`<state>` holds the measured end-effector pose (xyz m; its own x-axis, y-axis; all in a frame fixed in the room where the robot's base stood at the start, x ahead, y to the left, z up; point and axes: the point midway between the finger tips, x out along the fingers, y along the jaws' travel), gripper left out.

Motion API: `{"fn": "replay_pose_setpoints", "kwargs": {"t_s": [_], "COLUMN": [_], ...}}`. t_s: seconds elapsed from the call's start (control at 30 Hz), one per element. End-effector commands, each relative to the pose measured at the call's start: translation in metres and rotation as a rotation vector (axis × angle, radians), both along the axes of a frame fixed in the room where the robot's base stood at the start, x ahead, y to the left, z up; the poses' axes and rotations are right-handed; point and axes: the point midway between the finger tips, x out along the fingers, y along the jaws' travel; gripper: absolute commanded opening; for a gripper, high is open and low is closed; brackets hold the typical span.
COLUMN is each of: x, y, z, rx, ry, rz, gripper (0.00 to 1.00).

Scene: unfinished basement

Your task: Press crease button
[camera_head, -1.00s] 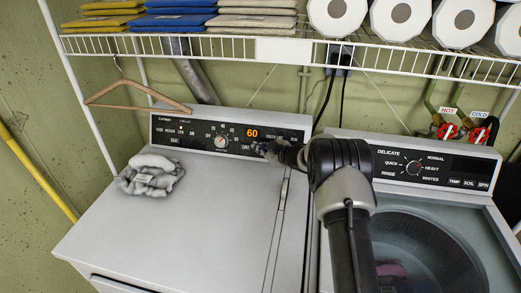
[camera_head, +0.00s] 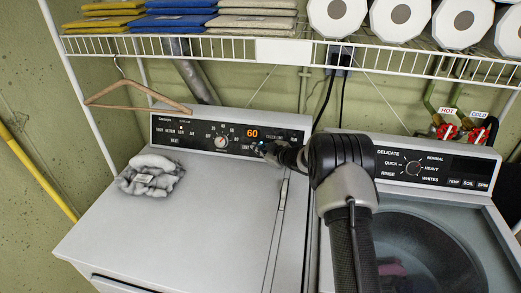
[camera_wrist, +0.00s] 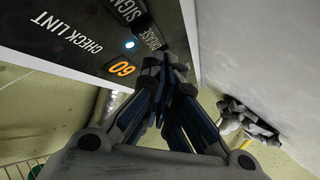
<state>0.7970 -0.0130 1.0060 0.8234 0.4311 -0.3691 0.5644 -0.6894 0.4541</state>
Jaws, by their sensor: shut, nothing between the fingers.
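The dryer's control panel (camera_head: 232,138) is a black strip with a dial and an orange "60" display (camera_head: 252,133). In the wrist view the panel fills the upper left, with a "CREASE" label (camera_wrist: 154,38) and a small lit blue-white light (camera_wrist: 129,44) beside it. My gripper (camera_head: 259,149) reaches the panel's lower edge, below the display. In the wrist view my gripper (camera_wrist: 165,64) is shut and empty, its tips right by the "CREASE" label. The crease button is hidden behind the fingertips, and I cannot tell whether they touch it.
A crumpled grey cloth (camera_head: 150,175) lies on the dryer top (camera_head: 190,230). A wooden hanger (camera_head: 135,95) hangs at the left. The washer (camera_head: 430,210) stands to the right. A wire shelf (camera_head: 180,46) with folded cloths and paper rolls spans above. The dryer top is otherwise clear.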

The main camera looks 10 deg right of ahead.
Motion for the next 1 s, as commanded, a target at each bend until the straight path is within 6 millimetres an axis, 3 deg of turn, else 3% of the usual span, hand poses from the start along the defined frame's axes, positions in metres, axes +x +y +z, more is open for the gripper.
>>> {"fn": "replay_pose_setpoints", "kwargs": {"t_s": [0.27,0.7,1.0], "x": [-0.002,-0.036,-0.042], "y": [0.001,0.015,0.017], "z": [0.001,0.019,0.021], "rx": [0.0,0.001,-0.001], "ry": [0.001,0.001,0.0], "rz": [0.001,0.0,0.0], "gripper": [0.0,0.0,0.0]}}
